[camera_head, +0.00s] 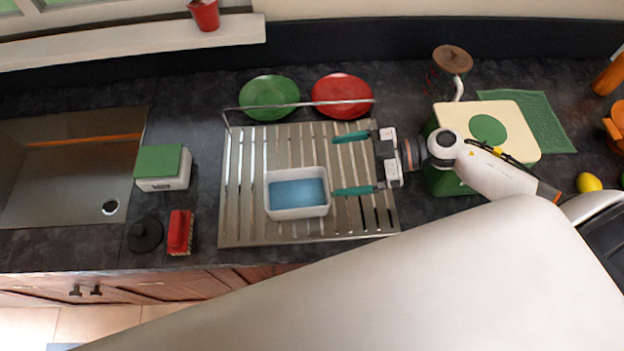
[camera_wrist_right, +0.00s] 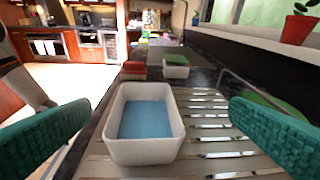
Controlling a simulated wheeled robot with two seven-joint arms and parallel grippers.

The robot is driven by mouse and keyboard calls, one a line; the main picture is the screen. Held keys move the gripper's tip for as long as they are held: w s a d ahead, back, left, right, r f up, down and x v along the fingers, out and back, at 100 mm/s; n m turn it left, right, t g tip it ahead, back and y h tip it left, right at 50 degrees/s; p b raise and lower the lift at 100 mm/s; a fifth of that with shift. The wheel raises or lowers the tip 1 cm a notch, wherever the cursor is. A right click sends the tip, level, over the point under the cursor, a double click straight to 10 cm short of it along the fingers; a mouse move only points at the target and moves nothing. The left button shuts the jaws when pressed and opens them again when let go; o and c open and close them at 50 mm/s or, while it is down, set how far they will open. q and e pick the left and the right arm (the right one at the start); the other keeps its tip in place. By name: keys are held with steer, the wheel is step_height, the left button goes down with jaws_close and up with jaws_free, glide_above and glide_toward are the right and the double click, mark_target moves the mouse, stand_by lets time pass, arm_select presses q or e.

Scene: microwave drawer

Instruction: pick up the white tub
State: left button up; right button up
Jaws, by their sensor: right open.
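The white tub (camera_head: 297,212), a rectangular open container with a blue inside bottom, sits upright on the slatted metal draining rack (camera_head: 240,228). In the right wrist view the white tub (camera_wrist_right: 145,148) stands between the two teal fingers, nearer the left one. My right gripper (camera_head: 352,165) is open, with its fingers pointing left over the rack, just to the right of the tub. In the head view one finger lies near the tub's right edge and the other is further back. No contact with the tub is visible. My left gripper is not in view.
A thin metal rail (camera_head: 300,103) runs along the rack's back, with green (camera_head: 269,92) and red plates behind it. Left of the rack are a green-lidded box (camera_head: 162,167), a red block (camera_head: 180,232) and a sink (camera_head: 60,165). A cream-and-green bin (camera_head: 510,125) stands beside my right wrist.

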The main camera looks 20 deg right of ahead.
mark_target(304, 199)
steer(key=a+f+g+b, duration=0.1)
steer(key=a, duration=0.1)
steer(key=a+f+g+b, duration=0.1)
steer(key=a+f+b, duration=0.1)
steer(key=shift+s+f, duration=0.1)
steer(key=shift+f, duration=0.2)
steer(key=shift+a+b, duration=0.3)
steer(key=shift+w+a+f+b, duration=0.25)
steer(key=shift+a+f+b, duration=0.15)
steer(key=shift+b, duration=0.05)
steer(key=b+x, duration=0.3)
steer(key=x, duration=0.1)
steer(key=shift+w+d+f, duration=0.1)
steer(key=shift+f, duration=0.05)
steer(key=shift+w, duration=0.1)
steer(key=shift+c, duration=0.6)
steer(key=c, duration=0.8)
